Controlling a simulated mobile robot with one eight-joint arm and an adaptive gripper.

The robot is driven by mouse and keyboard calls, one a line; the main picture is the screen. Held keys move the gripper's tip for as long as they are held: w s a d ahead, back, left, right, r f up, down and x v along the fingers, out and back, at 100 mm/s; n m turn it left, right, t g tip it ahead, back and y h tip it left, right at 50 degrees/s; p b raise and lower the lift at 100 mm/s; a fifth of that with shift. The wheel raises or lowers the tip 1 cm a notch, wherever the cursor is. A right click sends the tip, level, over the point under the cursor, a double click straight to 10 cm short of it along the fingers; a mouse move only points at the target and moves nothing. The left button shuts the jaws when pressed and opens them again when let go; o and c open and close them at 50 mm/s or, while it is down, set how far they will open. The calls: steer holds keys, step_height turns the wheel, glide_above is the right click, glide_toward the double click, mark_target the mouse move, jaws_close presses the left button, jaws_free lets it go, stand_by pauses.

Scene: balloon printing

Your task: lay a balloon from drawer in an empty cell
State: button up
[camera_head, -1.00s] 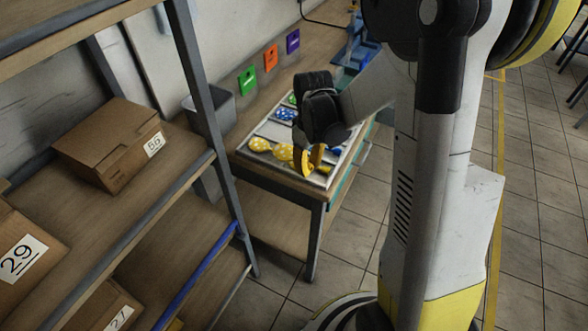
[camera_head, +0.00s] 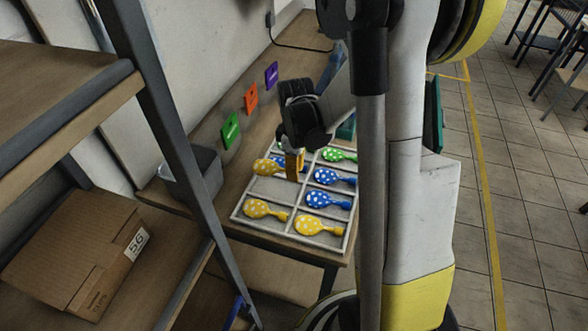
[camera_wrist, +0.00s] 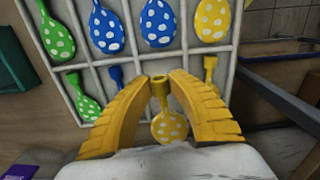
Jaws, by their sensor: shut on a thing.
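My gripper (camera_head: 294,170) is shut on the neck of a yellow balloon with white dots (camera_head: 267,166). In the wrist view, its fingertips (camera_wrist: 160,82) close around that neck, and the balloon body (camera_wrist: 169,127) shows between the fingers. It hangs over the white divided tray (camera_head: 238,213); its exact height is unclear. An empty cell (camera_head: 274,189) shows in the left column, just behind the front-left yellow balloon (camera_head: 262,209). The right column holds another yellow balloon (camera_head: 318,226), two blue balloons (camera_head: 326,200) and a green one (camera_head: 340,155). My fingers partly hide a blue balloon (camera_wrist: 117,75).
The tray lies on a wooden table. Green (camera_head: 230,130), orange (camera_head: 251,98) and purple (camera_head: 271,74) cards stand along the wall side. A grey bin (camera_head: 200,178) and a shelf with a cardboard box (camera_head: 85,255) are at the left.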

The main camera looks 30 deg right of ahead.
mark_target(295, 193)
step_height(295, 193, down, 8)
steer(key=b, duration=0.6)
steer(key=shift+w+f, duration=0.1)
steer(key=shift+f, duration=0.05)
steer(key=o, duration=0.8)
step_height(295, 193, up, 10)
steer(key=p, duration=0.7)
